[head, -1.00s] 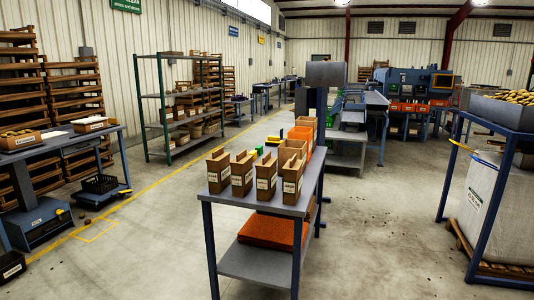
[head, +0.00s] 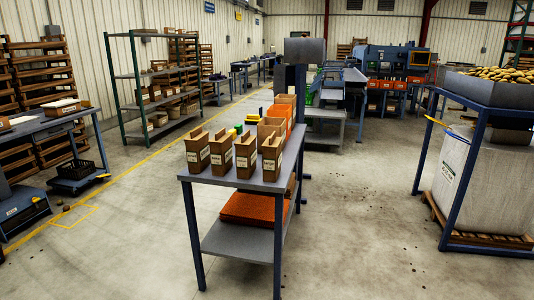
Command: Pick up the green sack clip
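A small green thing (head: 238,129) shows on the top of the grey workbench (head: 222,179), behind the row of open brown boxes. It is the only small green item I make out on the bench and may be the green sack clip. It is too small here to tell its shape, and the boxes partly hide the area around it. A small yellow thing (head: 251,120) lies just beyond it. My gripper is not in view.
Several labelled brown boxes (head: 246,158) line the bench's near end. An orange stack (head: 255,207) lies on its lower shelf. A potato hopper on a blue frame (head: 460,150) stands right. Shelving (head: 155,90) stands back left. Open floor lies around the bench.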

